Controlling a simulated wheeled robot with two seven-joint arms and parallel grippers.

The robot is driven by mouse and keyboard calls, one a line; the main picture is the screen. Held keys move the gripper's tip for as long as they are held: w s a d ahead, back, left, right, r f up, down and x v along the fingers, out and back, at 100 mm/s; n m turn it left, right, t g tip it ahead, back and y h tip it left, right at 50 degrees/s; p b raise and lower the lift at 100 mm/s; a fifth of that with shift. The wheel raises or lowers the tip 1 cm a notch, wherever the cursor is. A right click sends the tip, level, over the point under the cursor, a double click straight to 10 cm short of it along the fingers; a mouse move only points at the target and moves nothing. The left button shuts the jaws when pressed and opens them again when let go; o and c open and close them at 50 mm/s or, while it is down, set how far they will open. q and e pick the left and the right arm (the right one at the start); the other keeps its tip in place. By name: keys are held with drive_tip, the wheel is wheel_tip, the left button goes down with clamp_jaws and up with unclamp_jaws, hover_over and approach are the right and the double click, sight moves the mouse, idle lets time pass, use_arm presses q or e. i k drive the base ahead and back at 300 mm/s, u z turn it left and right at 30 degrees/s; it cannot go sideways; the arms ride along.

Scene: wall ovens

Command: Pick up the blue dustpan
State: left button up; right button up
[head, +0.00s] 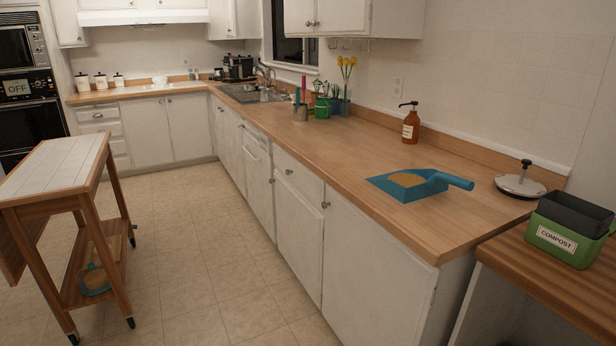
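The blue dustpan (408,193) lies flat on the wooden countertop (370,150), close to its front edge. Its handle (452,181) points to the right and slightly toward me. A tan, sand-coloured patch (407,180) shows in its pan; I cannot tell what it is. Nothing holds the dustpan. Neither of my grippers is in the head view.
A brown pump bottle (411,128) stands behind the dustpan, and a metal lid (521,184) lies to its right. A green compost bin (563,238) is at the right. A tiled cart (60,165) stands at the left. The floor (205,255) between cart and cabinets is clear.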

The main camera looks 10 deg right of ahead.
sight(406, 186)
drive_tip(key=u, duration=0.55)
drive_tip(key=i, duration=3.15)
drive_tip(key=z, duration=3.35)
